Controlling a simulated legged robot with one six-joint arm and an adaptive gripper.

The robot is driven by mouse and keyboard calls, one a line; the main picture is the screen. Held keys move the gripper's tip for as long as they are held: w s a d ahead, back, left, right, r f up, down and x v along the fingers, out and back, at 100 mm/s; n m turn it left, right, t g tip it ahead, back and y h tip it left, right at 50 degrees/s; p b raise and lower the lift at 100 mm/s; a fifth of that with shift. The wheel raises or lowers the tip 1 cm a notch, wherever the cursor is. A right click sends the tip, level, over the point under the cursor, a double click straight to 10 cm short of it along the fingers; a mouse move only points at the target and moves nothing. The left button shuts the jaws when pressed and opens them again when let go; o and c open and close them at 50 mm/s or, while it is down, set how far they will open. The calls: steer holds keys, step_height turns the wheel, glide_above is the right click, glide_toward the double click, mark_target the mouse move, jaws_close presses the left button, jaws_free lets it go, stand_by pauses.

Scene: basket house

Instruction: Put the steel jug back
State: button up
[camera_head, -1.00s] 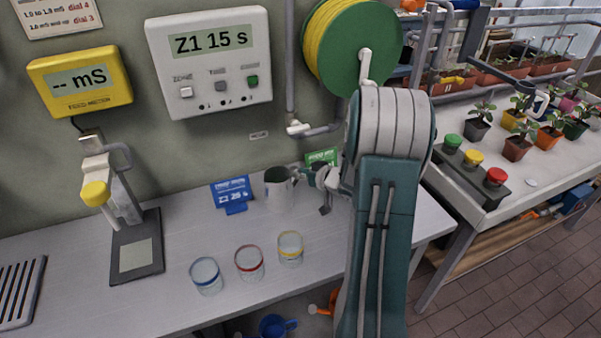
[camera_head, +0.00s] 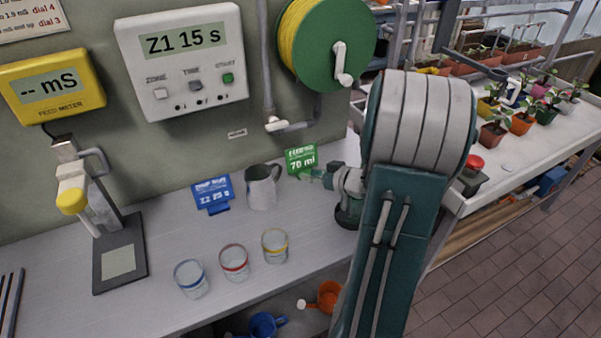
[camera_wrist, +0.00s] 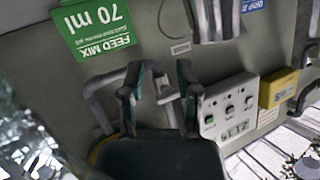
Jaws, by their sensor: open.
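The steel jug (camera_head: 262,188) stands upright on the grey bench (camera_head: 150,318), between a blue card (camera_head: 212,193) and a green "70 ml" card (camera_head: 300,160). My gripper (camera_head: 308,177) is just right of the jug, near the green card, with a small gap between them. The gripper is open and empty. In the wrist view its two fingers (camera_wrist: 160,85) stand apart with only wall and pipe behind them. A shiny metal body at the top of the wrist view (camera_wrist: 217,20) looks like the jug, partly cut off by the frame edge.
Three glasses with blue (camera_head: 191,279), red (camera_head: 234,263) and yellow (camera_head: 275,246) rims stand in front of the jug. A feed meter stand (camera_head: 95,215) is at left. A hose reel (camera_head: 325,45) and control box (camera_head: 185,60) hang on the wall. Potted plants are at right.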

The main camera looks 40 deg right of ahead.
steer(key=w+a+r+m+g+h, duration=0.1)
steer(key=a+r+h, duration=0.3)
steer(key=r, duration=0.2)
steer(key=w+a+r+g+h, duration=0.1)
steer(key=a+r+g+h, duration=0.2)
steer(key=r, duration=0.4)
steer(key=s+a+g+y, duration=0.2)
steer(key=s+a, duration=0.6)
steer(key=a, duration=0.3)
steer(key=s+a+n+g+y, duration=0.1)
steer(key=s+a+g+y, duration=0.1)
steer(key=s+a, duration=0.7)
steer(key=shift+s+a+n+y, duration=0.25)
steer(key=shift+a+n+y, duration=0.05)
steer(key=shift+a, duration=0.55)
steer(key=shift+r, duration=0.1)
steer(key=o, duration=0.8)
